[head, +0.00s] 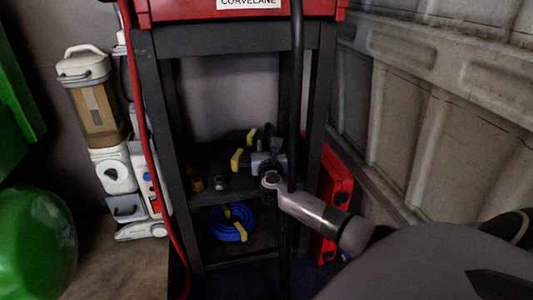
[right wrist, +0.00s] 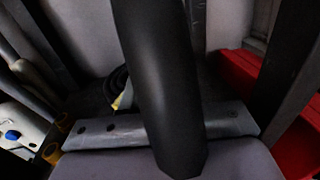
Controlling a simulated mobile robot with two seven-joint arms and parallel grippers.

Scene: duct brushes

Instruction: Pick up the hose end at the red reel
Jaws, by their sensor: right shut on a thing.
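A thick black hose (head: 296,95) hangs down in front of the black shelf stand, below the red unit (head: 225,9) at the top, of which only the lower part shows. My right gripper (head: 266,162) is in front of the stand's middle shelf, its arm coming in from the lower right. In the right wrist view the black hose (right wrist: 160,80) runs from the top edge down across the gripper (right wrist: 165,127), which is shut on it. The hose's grip point is partly hidden. I cannot tell a reel drum or the hose's tip. My left gripper is not in view.
The black stand (head: 163,125) holds yellow-and-black items and a coiled blue hose (head: 231,222). A red case (head: 333,190) stands at its right. White upright vacuums (head: 112,165) and a thin red hose (head: 141,120) are at left. A ribbed wall (head: 440,130) closes the right.

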